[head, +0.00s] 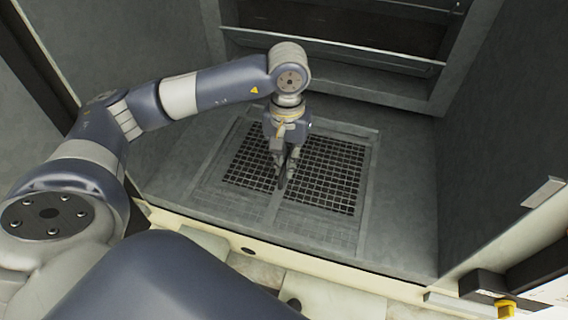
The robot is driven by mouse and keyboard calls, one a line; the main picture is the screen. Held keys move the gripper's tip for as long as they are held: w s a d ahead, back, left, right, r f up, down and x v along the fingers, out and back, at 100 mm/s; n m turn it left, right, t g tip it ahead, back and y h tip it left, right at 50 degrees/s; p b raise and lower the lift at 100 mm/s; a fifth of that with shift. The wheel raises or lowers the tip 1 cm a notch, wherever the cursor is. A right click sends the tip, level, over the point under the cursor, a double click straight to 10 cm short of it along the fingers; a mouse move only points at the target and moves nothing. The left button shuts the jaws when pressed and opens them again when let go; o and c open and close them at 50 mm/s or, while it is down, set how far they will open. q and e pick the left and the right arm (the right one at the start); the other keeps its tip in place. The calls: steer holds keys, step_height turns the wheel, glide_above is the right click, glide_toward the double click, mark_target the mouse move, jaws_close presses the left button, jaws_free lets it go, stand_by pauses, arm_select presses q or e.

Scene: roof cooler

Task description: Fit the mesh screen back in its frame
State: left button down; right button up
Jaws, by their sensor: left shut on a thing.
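The mesh screen (312,222) is a pale, fine-meshed panel lying on the grey floor of the cooler housing. A band runs down its middle. Dark square grating (335,175) shows on both sides of that band, in the area of the frame (366,190). I cannot tell whether the screen sits flush in the frame or lies slightly above it. My left gripper (283,182) points down at the middle band and is shut on the mesh screen there. Its fingers hide the exact contact. My right gripper is not in view.
Grey walls of the housing (490,150) rise on the right and left. A dark recess with metal rails (340,45) is at the back. A cream front ledge (270,250) edges the floor. Bare floor (405,200) lies right of the frame.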

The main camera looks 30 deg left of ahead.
arm_select(q)
steer(key=w, duration=0.1)
steer(key=w+f, duration=0.1)
steer(key=w+a, duration=0.1)
steer(key=shift+w+f, duration=0.2)
steer(key=shift+w, duration=0.2)
steer(key=w, duration=0.2)
steer(key=w+a+f+b, duration=0.1)
steer(key=w, duration=0.1)
steer(key=w+f+b, duration=0.1)
steer(key=w, duration=0.1)
steer(key=shift+w+a+f, duration=0.25)
steer(key=shift+w+a, duration=0.05)
steer(key=shift+w+a+f, duration=0.2)
steer(key=shift+w, duration=0.45)
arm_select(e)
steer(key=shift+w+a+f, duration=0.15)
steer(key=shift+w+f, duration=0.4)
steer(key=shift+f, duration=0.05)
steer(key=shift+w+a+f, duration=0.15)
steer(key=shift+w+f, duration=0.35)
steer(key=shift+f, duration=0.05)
arm_select(q)
steer(key=shift+b, duration=0.4)
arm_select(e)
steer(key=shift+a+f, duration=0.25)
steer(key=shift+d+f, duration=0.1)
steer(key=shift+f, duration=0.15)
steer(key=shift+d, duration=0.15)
